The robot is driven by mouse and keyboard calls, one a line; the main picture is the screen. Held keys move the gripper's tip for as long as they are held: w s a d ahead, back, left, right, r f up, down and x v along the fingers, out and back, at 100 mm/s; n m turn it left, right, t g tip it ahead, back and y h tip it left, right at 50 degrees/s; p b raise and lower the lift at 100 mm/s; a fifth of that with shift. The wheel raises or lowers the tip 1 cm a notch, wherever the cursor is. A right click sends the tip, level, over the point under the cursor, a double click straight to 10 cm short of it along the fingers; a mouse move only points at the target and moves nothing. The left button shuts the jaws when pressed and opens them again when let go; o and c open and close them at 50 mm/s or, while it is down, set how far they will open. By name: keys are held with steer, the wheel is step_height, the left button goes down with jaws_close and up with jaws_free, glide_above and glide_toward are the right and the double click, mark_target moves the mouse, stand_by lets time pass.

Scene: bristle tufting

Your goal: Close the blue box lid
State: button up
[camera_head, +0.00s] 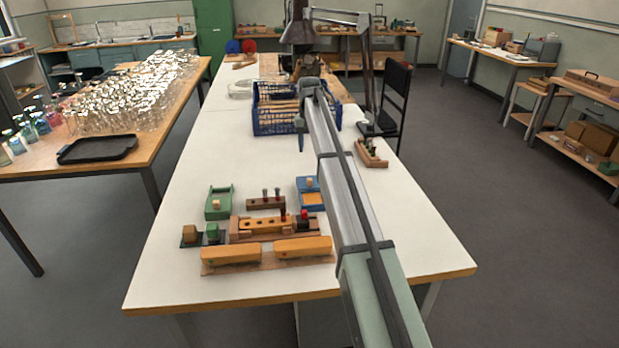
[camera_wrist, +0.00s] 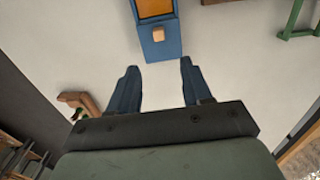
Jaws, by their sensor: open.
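The blue box (camera_head: 301,201) sits on the white table, and it also shows at the top of the wrist view (camera_wrist: 172,47). Its blue lid (camera_head: 302,182) has a small wooden knob (camera_wrist: 158,34) and lies toward the far end. An orange-brown area (camera_head: 313,198) shows at the near end, apparently the uncovered inside. My gripper (camera_wrist: 159,68) is open, with two blue fingers apart and nothing between them. In the head view my gripper (camera_head: 301,141) hangs beyond the box, apart from it. The knob lies ahead of the gap between the fingers in the wrist view.
A wooden peg block (camera_head: 265,203), a green box (camera_head: 219,205) and wooden fixtures (camera_head: 267,254) stand left of and nearer than the blue box. A blue crate (camera_head: 271,122) stands beyond it. A small wooden tray (camera_head: 371,153) lies to the right. The table between crate and box is clear.

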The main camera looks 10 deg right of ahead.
mark_target(310, 179)
step_height(310, 179, down, 14)
steer(key=shift+d+r, duration=0.1)
stand_by(0.5)
jaws_close()
stand_by(0.5)
